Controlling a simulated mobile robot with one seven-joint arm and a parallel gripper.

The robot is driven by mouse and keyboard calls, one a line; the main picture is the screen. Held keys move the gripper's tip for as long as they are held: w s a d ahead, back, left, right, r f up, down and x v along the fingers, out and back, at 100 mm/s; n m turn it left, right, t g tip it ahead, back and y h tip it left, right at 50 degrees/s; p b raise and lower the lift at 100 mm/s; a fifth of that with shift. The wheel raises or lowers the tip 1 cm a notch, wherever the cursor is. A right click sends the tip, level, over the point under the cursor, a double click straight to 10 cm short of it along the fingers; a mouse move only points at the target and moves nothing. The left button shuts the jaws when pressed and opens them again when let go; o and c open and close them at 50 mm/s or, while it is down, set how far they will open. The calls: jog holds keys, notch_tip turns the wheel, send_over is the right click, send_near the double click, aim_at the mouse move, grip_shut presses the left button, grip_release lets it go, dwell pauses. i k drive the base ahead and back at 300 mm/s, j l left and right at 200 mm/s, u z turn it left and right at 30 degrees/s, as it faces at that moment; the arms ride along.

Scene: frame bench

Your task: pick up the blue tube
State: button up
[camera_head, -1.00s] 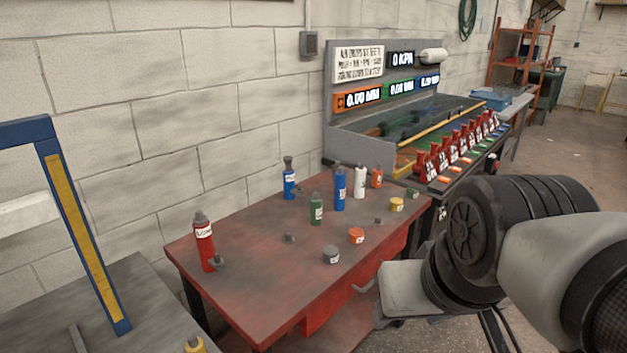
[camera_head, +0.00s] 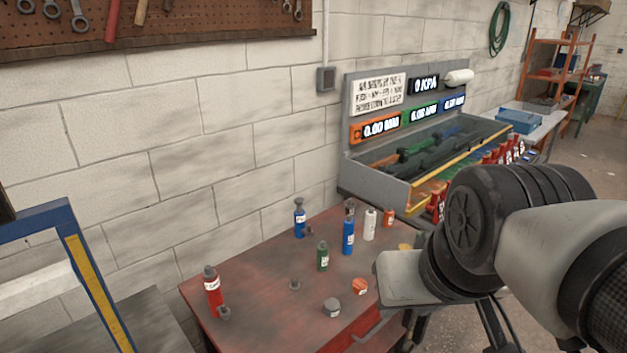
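Two blue tubes stand upright on the red table. One blue tube (camera_head: 299,219) with a dark grey cap is at the back, near the wall. The other, taller blue tube (camera_head: 348,238) stands to its right, nearer the white tube; a dark cap shows at its top. The frames do not tell which one the task names. Nothing holds either tube. My arm's links come in from the right, and a pale grey end part hides the table's right side. No gripper fingers show.
On the red table (camera_head: 255,285) also stand a green tube (camera_head: 323,257), a white tube (camera_head: 370,225), an orange tube (camera_head: 389,217) and a red tube (camera_head: 213,293). Low caps include orange (camera_head: 360,287) and grey (camera_head: 331,308). A grey display bench (camera_head: 375,185) stands behind right.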

aim_at(349, 222)
jog(key=i+l+u, duration=0.3)
jog(key=l, duration=0.3)
jog(key=i+l+u, duration=0.35)
jog(key=l, duration=0.35)
jog(key=i+l+u, duration=0.15)
jog(key=l, duration=0.2)
jog(key=i+l+u, duration=0.15)
jog(key=l, duration=0.25)
